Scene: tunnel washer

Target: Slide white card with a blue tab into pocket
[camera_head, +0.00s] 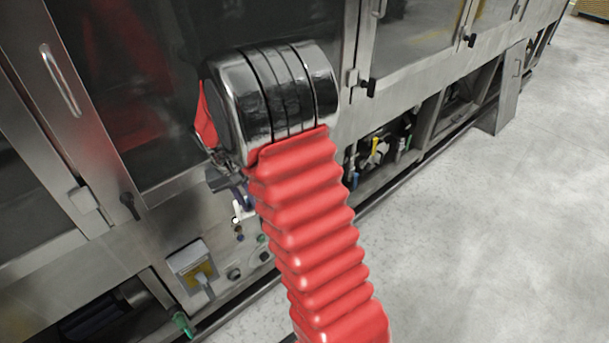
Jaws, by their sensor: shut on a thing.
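My gripper (229,184) shows only as a small dark part below the dark round joint of my arm, in front of the machine's lower panel. Most of it is hidden behind my red-sleeved arm. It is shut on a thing. A small white piece (237,211) shows just below it, with a bit of blue under that. This fits the white card with a blue tab, but it is too small to be sure. I cannot make out the pocket.
A steel machine with glazed doors fills the left and top. A switch box with a yellowish face (193,268) and a green fitting (182,322) sit low on its front. Pipes and valves (378,150) show in an open bay. The grey floor (480,240) at right is clear.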

